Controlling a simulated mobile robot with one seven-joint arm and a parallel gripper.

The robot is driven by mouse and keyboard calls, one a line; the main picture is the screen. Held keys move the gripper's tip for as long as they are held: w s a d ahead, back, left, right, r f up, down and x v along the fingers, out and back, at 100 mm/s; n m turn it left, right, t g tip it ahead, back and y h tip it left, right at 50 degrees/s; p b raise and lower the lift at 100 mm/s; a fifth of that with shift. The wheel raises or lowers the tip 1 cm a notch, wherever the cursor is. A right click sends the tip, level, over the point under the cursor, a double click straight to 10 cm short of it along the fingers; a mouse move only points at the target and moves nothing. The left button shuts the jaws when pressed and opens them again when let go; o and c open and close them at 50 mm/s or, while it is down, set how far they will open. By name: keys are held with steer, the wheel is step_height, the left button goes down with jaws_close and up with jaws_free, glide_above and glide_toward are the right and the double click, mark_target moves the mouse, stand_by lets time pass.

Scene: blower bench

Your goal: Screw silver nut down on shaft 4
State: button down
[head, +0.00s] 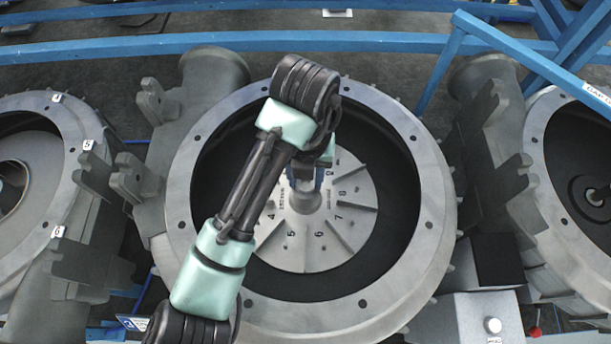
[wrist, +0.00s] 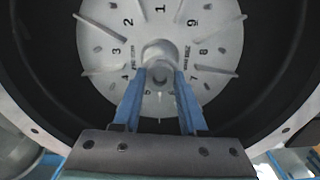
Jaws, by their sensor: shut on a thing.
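A light grey numbered disc (head: 345,228) sits inside the middle round housing, and it also shows in the wrist view (wrist: 215,50). At its centre is a raised hub. My gripper (head: 305,182) reaches down over this hub with its blue fingers. In the wrist view, my gripper (wrist: 160,75) has a finger on each side of a round silver nut (wrist: 160,73) at the hub and is shut on it. The shaft under the nut is mostly hidden, so I cannot tell how far down the nut sits.
The middle housing's bolted rim (head: 432,205) surrounds the disc, with a dark gap between. Similar housings stand at the left (head: 65,135) and right (head: 545,120). Blue rails (head: 230,42) run behind.

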steer(key=m+b, duration=0.1)
steer(key=m, duration=0.1)
steer(key=m+b, duration=0.1)
steer(key=m, duration=0.1)
steer(key=shift+s+f, duration=0.15)
steer(key=c, duration=0.8)
jaws_free()
steer(key=shift+o, duration=0.3)
